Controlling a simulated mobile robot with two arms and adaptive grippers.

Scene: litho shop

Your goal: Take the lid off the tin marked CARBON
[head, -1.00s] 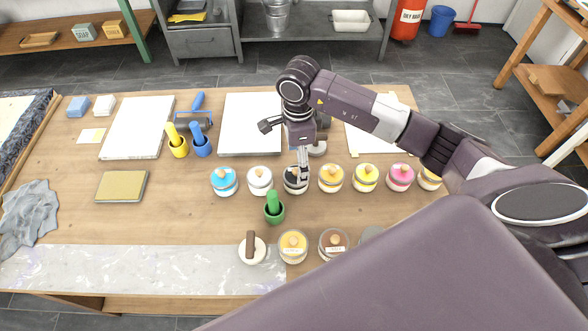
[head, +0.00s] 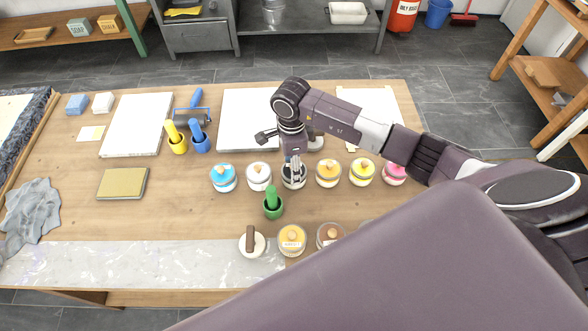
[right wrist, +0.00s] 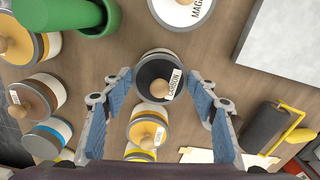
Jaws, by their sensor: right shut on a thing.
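The CARBON tin (head: 293,184) stands upright in the middle of the row of tins. Its black lid (right wrist: 150,71) has a round wooden knob and a label reading CARBON. My right gripper (head: 294,165) reaches down over this tin. In the right wrist view its two blue-padded fingers (right wrist: 160,82) are on either side of the black lid, shut on it. The lid appears to be at the top of the tin; I cannot tell whether there is a gap beneath it. My left gripper is not in view.
A white-lidded tin (head: 259,177) and an orange-yellow-lidded tin (head: 328,173) flank it closely. A green pot with a green handle (head: 273,205) stands just in front. More tins (head: 291,241) stand near the front edge. Bare tabletop (head: 190,205) lies to the left.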

